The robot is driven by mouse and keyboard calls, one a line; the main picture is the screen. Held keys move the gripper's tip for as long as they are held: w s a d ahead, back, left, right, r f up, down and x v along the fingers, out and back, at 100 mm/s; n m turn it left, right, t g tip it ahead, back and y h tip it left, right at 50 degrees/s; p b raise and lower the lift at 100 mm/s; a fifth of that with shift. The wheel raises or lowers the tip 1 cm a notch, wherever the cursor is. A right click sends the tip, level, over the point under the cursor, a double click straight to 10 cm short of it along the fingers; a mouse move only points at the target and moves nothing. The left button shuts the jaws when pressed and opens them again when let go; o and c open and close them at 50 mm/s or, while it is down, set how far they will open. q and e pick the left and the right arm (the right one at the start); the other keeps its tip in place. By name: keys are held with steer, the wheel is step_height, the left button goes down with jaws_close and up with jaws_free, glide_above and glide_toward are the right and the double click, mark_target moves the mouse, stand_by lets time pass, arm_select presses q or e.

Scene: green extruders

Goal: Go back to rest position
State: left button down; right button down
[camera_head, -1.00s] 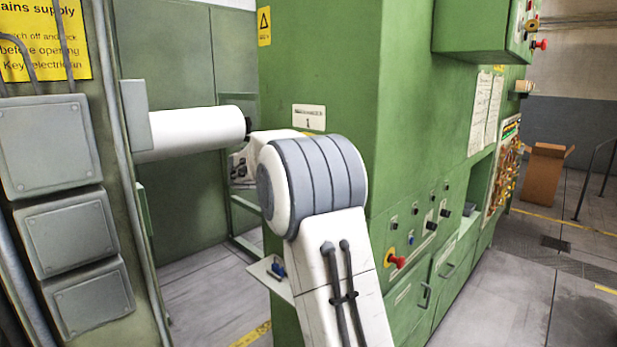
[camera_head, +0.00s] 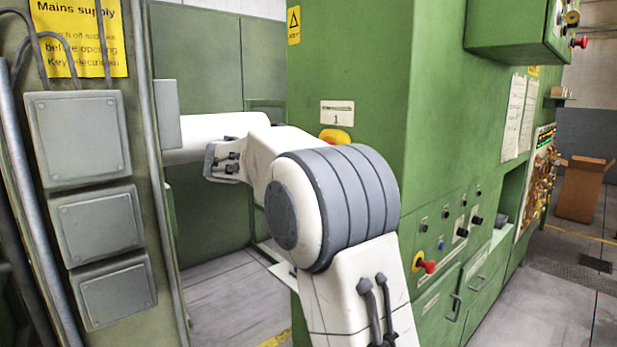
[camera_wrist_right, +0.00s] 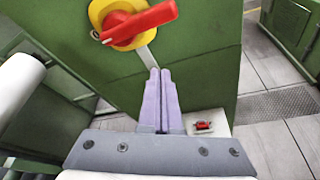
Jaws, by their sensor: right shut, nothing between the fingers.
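My right arm, white with a grey ribbed elbow, reaches up from the bottom of the head view and bends left in front of the green machine (camera_head: 350,60). Its gripper is hidden behind my own arm in the head view. In the right wrist view my right gripper (camera_wrist_right: 161,75) is shut and empty, its two purple-grey fingers side by side. Just beyond and above the fingertips is a red rotary handle on a yellow base (camera_wrist_right: 135,25). The yellow base also shows in the head view (camera_head: 337,135), partly hidden by my arm. My left gripper is not in view.
A white roll (camera_head: 190,140) stands out left of my arm. A cabinet with grey boxes (camera_head: 80,130) and a yellow sign (camera_head: 80,35) is at the left. A red knob (camera_head: 428,267) is on the green panel. A cardboard box (camera_head: 580,190) stands on open floor at the right.

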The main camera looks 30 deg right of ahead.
steer(key=s+a+f+m+y, duration=0.1)
steer(key=s+a+f+y, duration=0.45)
steer(key=a+f, duration=0.5)
steer(key=s+a+f+m+y, duration=0.2)
steer(key=s+a+f+y, duration=0.35)
steer(key=a, duration=0.75)
steer(key=s+a+f+m+g+y, duration=0.1)
steer(key=s+a+f, duration=0.2)
steer(key=s, duration=0.4)
steer(key=s+a+f+m+g+y, duration=0.1)
steer(key=s+a+f, duration=0.3)
steer(key=s, duration=0.4)
steer(key=s+a+f+m+g+y, duration=0.2)
steer(key=s+a+f, duration=0.2)
steer(key=s, duration=0.3)
steer(key=shift+s+a+m, duration=0.35)
steer(key=shift+a+m, duration=0.05)
steer(key=shift+a, duration=0.15)
